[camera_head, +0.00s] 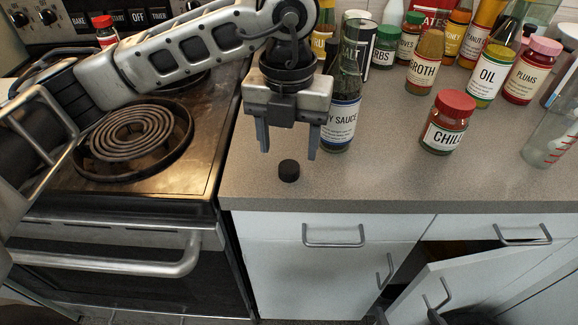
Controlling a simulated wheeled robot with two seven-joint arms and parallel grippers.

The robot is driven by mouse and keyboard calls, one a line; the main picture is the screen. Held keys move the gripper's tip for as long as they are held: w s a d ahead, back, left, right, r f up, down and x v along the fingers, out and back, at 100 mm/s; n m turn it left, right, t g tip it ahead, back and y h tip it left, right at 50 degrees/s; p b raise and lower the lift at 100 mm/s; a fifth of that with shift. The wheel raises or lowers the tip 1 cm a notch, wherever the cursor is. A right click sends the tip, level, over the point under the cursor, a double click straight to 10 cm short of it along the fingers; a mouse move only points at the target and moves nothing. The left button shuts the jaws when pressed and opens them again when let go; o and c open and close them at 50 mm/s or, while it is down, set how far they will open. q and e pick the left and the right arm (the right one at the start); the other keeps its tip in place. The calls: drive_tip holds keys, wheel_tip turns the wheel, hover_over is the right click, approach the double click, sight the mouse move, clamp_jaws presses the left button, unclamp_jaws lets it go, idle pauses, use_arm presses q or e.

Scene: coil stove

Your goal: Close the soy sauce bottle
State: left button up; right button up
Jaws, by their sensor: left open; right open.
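The soy sauce bottle (343,124) stands upright on the counter, with a white and blue label reading "Y SAUCE". Its upper part overlaps a salt container behind it, and I cannot make out its mouth clearly. A small black cap (289,170) lies on the counter in front and to the left of the bottle. My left gripper (288,150) points down with its fingers apart and empty, just above and behind the cap in the picture. Its right finger is close to the bottle's left side; I cannot tell if they touch. My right gripper is not in view.
A chili jar (447,122) with a red lid stands right of the bottle. Several jars, including broth (424,65) and oil (490,75), crowd the back. A measuring cup (552,140) is at the right. The coil stove (85,190) is at left.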

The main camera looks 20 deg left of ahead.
sight(289, 167)
use_arm(q)
drive_tip(key=shift+w+f+p, duration=0.15)
drive_tip(key=shift+f+p, duration=0.05)
drive_tip(key=shift+f, duration=1)
drive_tip(key=shift+w+f+p, duration=0.1)
drive_tip(key=shift+f+p, duration=0.05)
drive_tip(key=shift+f, duration=1)
drive_tip(key=c, duration=1.1)
